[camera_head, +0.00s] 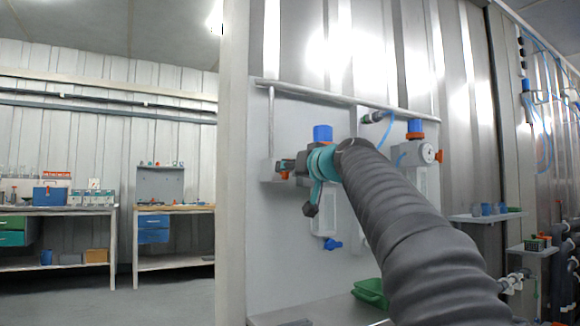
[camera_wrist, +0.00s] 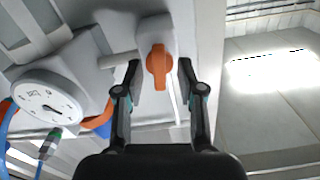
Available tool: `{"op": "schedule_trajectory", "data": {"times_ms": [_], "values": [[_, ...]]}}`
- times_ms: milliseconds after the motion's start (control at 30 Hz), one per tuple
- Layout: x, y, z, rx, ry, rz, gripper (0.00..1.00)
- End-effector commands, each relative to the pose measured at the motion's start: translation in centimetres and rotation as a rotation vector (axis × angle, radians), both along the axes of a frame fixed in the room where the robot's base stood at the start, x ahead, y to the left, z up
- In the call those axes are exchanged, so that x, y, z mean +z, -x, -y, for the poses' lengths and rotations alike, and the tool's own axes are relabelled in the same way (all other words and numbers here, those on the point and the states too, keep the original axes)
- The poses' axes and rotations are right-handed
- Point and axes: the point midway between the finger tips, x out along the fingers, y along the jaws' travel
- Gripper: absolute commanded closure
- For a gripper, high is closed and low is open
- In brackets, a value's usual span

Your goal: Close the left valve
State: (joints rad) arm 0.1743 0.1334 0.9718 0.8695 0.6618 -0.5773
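The left vessel's blue cap (camera_head: 323,132) and orange collar show on the wall panel in the head view, mostly behind my wrist. In the wrist view an orange valve handle (camera_wrist: 158,66) sits on a pale grey block, between and slightly beyond my fingertips. My gripper (camera_wrist: 160,80) is open, with one finger on each side of the handle. There is a visible gap on both sides, and no contact shows. In the head view my gripper (camera_head: 284,167) is at the panel's left side, with a bit of orange beside it. My arm hides most of the left vessel.
A round dial (camera_wrist: 48,103) is at left in the wrist view. The right vessel's grey head (camera_head: 416,154), with blue cap and orange knob, is right of my arm. A horizontal rail (camera_head: 345,101) runs above. A green tray (camera_head: 370,292) lies on the shelf below.

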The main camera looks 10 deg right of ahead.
Motion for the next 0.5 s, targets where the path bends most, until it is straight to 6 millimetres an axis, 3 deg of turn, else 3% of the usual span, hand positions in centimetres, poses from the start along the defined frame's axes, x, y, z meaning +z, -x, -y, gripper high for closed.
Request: {"op": "schedule_trajectory", "data": {"times_ms": [367,500], "values": [[-0.01,-0.40,-0.12,-0.001,0.000,0.000,0.64],[-0.02,-0.39,-0.12,0.000,0.000,0.000,0.99]]}}
